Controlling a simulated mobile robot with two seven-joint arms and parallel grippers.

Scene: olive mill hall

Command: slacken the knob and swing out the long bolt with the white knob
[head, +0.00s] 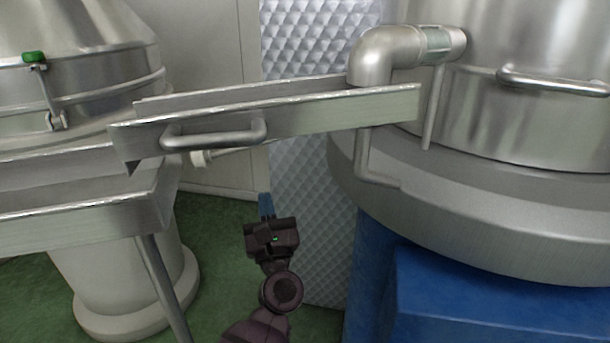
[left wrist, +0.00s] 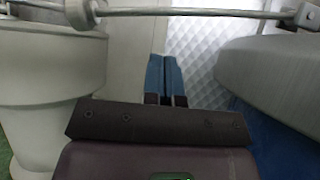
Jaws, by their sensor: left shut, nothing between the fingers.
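The white knob (head: 201,158) shows just below the metal chute, beside its bar handle. Its long bolt (head: 240,151) runs from the knob to the right, partly hidden behind the chute. In the left wrist view the bolt (left wrist: 190,13) crosses the top of the picture, lying level, with the pale knob (left wrist: 81,14) at its left end and a metal bracket (left wrist: 307,15) at its right end. My left gripper (head: 266,200) is below and right of the knob, apart from it. Its blue fingers (left wrist: 164,60) are shut and empty, pointing toward the bolt. My right gripper is out of view.
The chute (head: 300,115) with its handle (head: 215,133) hangs above my left gripper. A steel vessel (head: 530,90) on a wide grey base (head: 470,215) and blue blocks (head: 500,300) stand right. Another vessel with a green knob (head: 34,57) stands left.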

